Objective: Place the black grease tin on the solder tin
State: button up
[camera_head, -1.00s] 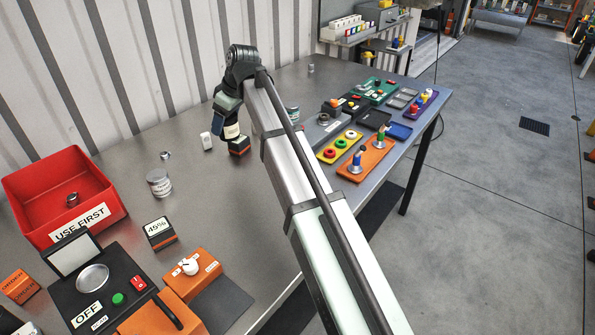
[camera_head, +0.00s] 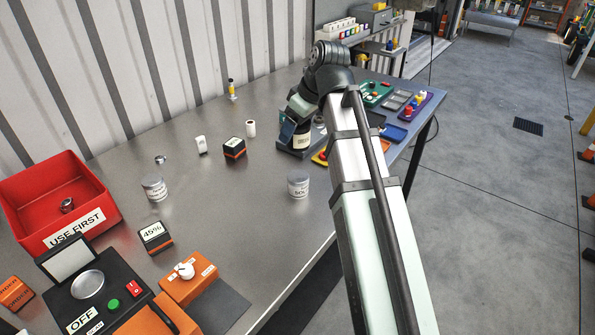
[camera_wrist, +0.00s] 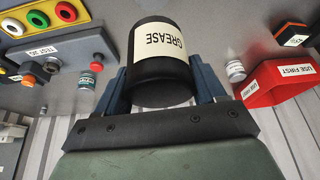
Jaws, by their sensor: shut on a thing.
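My gripper (camera_head: 296,128) is shut on the black grease tin. The tin (camera_wrist: 160,70) is black with a cream GREASE label and sits between the blue fingers in the wrist view. In the head view the grease tin (camera_head: 301,142) shows at the gripper's end, in front of the grey test unit; its exact height above the table is hard to judge. The solder tin (camera_head: 298,185), grey with a pale label reading SOL, stands upright on the table, nearer the camera than my gripper and apart from it. Its top looks bare.
Another grey tin (camera_head: 155,188) stands beside the red USE FIRST bin (camera_head: 62,205). A black-and-orange box (camera_head: 235,148) and small white items (camera_head: 251,128) stand mid-table. Coloured trays (camera_head: 398,131) fill the far right. Bare table lies left of the solder tin.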

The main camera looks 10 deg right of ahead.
aim_at(308, 137)
jog(key=shift+f, duration=4.9)
jog(key=shift+f, duration=0.1)
jog(key=o, duration=1.2)
jog(key=v, duration=1.2)
